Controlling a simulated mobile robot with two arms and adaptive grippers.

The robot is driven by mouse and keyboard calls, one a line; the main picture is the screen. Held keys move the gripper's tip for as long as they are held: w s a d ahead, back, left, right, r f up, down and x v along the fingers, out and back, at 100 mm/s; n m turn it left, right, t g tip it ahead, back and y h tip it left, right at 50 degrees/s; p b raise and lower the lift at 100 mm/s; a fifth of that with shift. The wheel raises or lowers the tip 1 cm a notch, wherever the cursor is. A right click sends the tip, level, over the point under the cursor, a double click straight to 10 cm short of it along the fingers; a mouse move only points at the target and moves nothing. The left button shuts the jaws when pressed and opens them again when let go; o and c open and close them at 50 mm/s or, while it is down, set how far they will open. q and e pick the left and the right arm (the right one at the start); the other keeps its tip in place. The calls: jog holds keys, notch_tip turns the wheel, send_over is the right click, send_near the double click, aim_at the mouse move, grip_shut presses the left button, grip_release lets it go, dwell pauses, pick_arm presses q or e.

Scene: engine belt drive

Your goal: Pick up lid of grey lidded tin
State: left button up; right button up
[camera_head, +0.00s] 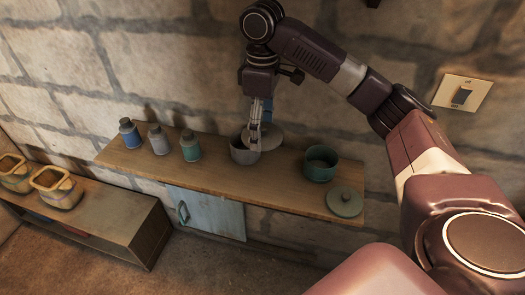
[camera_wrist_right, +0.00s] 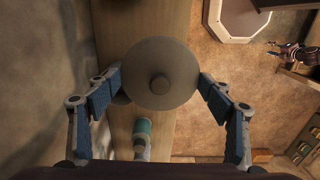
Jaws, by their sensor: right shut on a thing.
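The grey tin (camera_head: 243,154) stands on the wooden wall shelf, and part of its open top shows. Its grey round lid (camera_head: 268,139) is above and to the right of the tin in the head view, apart from a full seat on the rim. In the wrist view the lid (camera_wrist_right: 152,60) faces me with its knob at the centre. My right gripper (camera_head: 258,130) is shut on the lid, and in the wrist view its blue finger pads (camera_wrist_right: 160,88) are at the lid's left and right edges. The lid hides most of the tin there. My left gripper is not in view.
An open green tin (camera_head: 320,167) stands to the right on the shelf (camera_head: 280,184), with a green lid (camera_head: 345,202) lying beside it. A blue bottle (camera_head: 130,133), a grey bottle (camera_head: 159,140) and a green bottle (camera_head: 190,146) stand to the left. The stone wall is close behind.

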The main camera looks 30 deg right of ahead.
jog(key=shift+r, duration=0.9)
grip_shut()
jog(key=shift+r, duration=0.2)
jog(key=c, duration=1.4)
grip_release()
jog(key=o, duration=2.2)
jog(key=shift+c, duration=0.2)
jog(key=shift+r, duration=3.45)
jog(key=o, duration=0.4)
jog(key=shift+r, duration=0.25)
